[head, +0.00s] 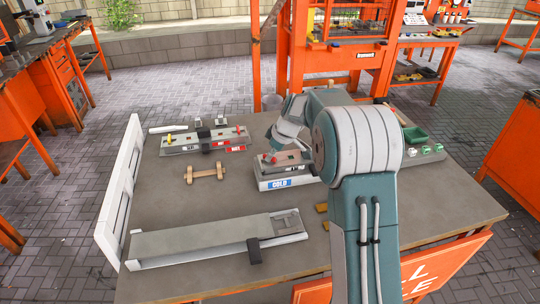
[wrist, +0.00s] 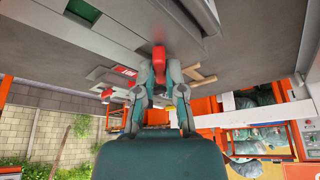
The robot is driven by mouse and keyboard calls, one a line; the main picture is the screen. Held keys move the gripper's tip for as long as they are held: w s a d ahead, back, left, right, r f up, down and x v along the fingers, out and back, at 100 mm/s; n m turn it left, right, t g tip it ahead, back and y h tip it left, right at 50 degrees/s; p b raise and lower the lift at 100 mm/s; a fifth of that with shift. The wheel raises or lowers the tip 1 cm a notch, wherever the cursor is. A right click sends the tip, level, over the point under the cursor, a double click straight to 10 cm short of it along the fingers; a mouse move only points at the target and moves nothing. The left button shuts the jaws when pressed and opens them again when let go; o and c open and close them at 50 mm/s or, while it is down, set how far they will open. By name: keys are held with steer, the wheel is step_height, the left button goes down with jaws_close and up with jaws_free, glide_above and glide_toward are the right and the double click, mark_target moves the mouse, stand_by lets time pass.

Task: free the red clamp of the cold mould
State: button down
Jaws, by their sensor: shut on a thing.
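The cold mould (head: 292,181) is a grey block on a pale base with a blue COLD label, in the middle of the table in the head view. The red clamp (head: 287,157) shows on its top, partly cut off by my arm. In the wrist view my gripper (wrist: 160,78) is shut on a red piece, which looks like the red clamp's handle (wrist: 159,57). Both fingers stand on either side of it. My fingertips cannot be made out in the head view. Whether the clamp still presses on the mould cannot be seen.
Another mould (head: 205,140) with red labels and a yellow part lies at the back left. A wooden dumbbell-shaped piece (head: 205,173) lies left of the cold mould. A long grey channel (head: 200,243) lies in front, and a white frame (head: 118,190) stands at the left edge.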

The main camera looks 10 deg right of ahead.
steer(key=n, duration=0.1)
steer(key=n+g, duration=0.1)
steer(key=n, duration=0.1)
steer(key=shift+w+d+f+n+y, duration=0.1)
steer(key=shift+d+n+y, duration=0.05)
steer(key=shift+n+y, duration=0.15)
steer(key=shift+w+n+g, duration=0.1)
steer(key=shift+n+g, duration=0.7)
steer(key=shift+n, duration=1.1)
steer(key=c, duration=0.7)
jaws_free()
steer(key=shift+v, duration=5.95)
